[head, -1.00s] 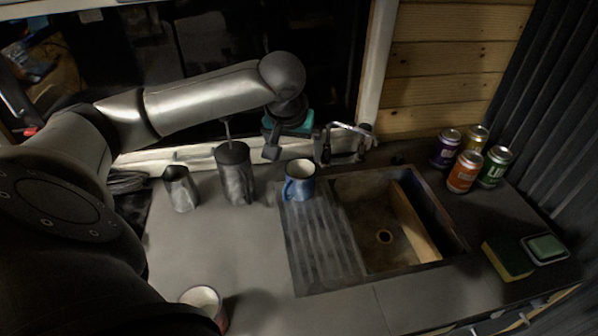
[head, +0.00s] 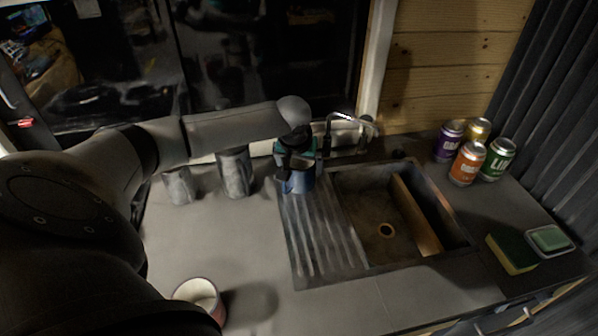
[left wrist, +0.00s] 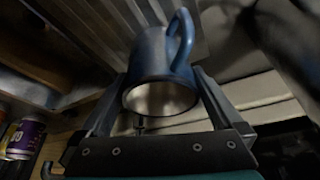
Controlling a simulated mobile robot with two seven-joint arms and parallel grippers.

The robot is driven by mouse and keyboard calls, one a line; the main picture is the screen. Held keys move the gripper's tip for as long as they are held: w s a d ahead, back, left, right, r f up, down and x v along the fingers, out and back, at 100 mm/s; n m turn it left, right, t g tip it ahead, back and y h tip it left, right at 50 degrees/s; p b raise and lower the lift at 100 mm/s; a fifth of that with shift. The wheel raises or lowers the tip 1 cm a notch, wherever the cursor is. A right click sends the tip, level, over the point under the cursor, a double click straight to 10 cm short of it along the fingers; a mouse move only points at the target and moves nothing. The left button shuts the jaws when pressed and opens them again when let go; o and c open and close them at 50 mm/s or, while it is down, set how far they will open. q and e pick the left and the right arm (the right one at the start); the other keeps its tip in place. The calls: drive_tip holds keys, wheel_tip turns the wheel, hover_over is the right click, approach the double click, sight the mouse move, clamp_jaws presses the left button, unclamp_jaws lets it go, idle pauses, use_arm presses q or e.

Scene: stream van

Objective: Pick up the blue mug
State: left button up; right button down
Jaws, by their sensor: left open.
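The blue mug (head: 299,184) stands upright on the ribbed drainboard beside the sink in the head view, its upper part hidden by my gripper. My left gripper (head: 297,170) is directly over it, coming down from above. In the left wrist view the mug (left wrist: 160,62) sits between the two open fingers of my left gripper (left wrist: 162,92), with its pale open rim toward the camera and its handle at the upper right. Whether the fingers touch the mug cannot be told. My right gripper is not in view.
The sink (head: 385,225) is right of the mug, with a faucet (head: 345,135) behind. A dark canister (head: 234,173) and a grey pitcher (head: 180,186) stand to the left. A white-rimmed cup (head: 200,297) is near the front. Several cans (head: 467,163) stand at the right.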

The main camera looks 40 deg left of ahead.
use_arm(q)
drive_tip(key=shift+x, duration=0.9)
drive_tip(key=c, duration=1.3)
drive_tip(key=shift+r, duration=0.1)
drive_tip(key=shift+c, duration=0.9)
drive_tip(key=shift+r, duration=0.15)
